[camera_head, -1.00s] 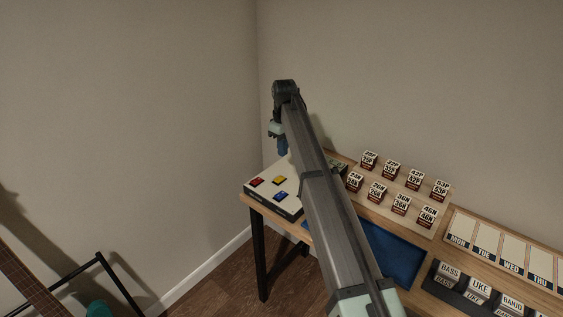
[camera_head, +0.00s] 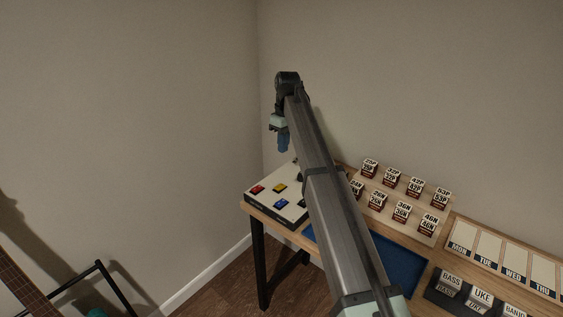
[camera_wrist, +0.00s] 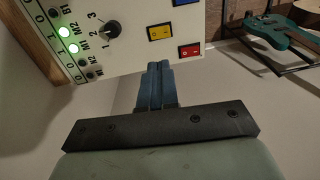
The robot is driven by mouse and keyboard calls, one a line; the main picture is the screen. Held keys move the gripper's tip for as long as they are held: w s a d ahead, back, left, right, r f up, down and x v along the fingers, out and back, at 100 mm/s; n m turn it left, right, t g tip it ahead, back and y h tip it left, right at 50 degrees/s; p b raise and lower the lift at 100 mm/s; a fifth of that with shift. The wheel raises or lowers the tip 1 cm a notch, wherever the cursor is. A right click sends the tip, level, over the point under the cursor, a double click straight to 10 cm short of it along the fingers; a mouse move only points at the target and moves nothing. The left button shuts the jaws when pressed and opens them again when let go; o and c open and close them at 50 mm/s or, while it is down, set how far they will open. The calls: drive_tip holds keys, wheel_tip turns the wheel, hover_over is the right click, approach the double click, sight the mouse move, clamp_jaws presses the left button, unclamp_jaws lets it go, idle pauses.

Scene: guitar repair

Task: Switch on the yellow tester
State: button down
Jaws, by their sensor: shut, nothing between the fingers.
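The yellow rocker switch (camera_head: 280,188) sits on a white box-like panel (camera_head: 263,201) at the table's left end. It also shows in the wrist view (camera_wrist: 160,33), just beyond my fingertips; I cannot tell which way it is tipped. A red switch (camera_wrist: 189,50) is to its right and a blue switch (camera_wrist: 185,2) is at the top edge. A black knob (camera_wrist: 108,31) is to its left. Two green lamps (camera_wrist: 66,31) are lit in a row at the left; others there look dark. My gripper (camera_head: 283,148) is shut and empty, above the panel and apart from it.
The wooden table also bears a blue mat (camera_head: 400,268), a board of labelled blocks (camera_head: 401,212), a weekday rack (camera_head: 505,243) and a dark rack of labelled blocks (camera_head: 450,283). Walls stand close behind and left. A teal guitar (camera_wrist: 272,32) stands on a black stand.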

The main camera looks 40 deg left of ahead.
sight(278, 187)
drive_tip(key=shift+s+g, duration=0.3)
drive_tip(key=f, duration=0.4)
drive_tip(key=s+f, duration=0.1)
drive_tip(key=f, duration=0.4)
drive_tip(key=s+f, duration=0.1)
drive_tip(key=f, duration=0.3)
drive_tip(key=shift+f, duration=0.4)
drive_tip(key=shift+s+d+f+t, duration=0.1)
drive_tip(key=shift+s+f+t, duration=0.15)
drive_tip(key=shift+t, duration=0.25)
drive_tip(key=shift+w, duration=0.15)
drive_tip(key=shift+w, duration=0.1)
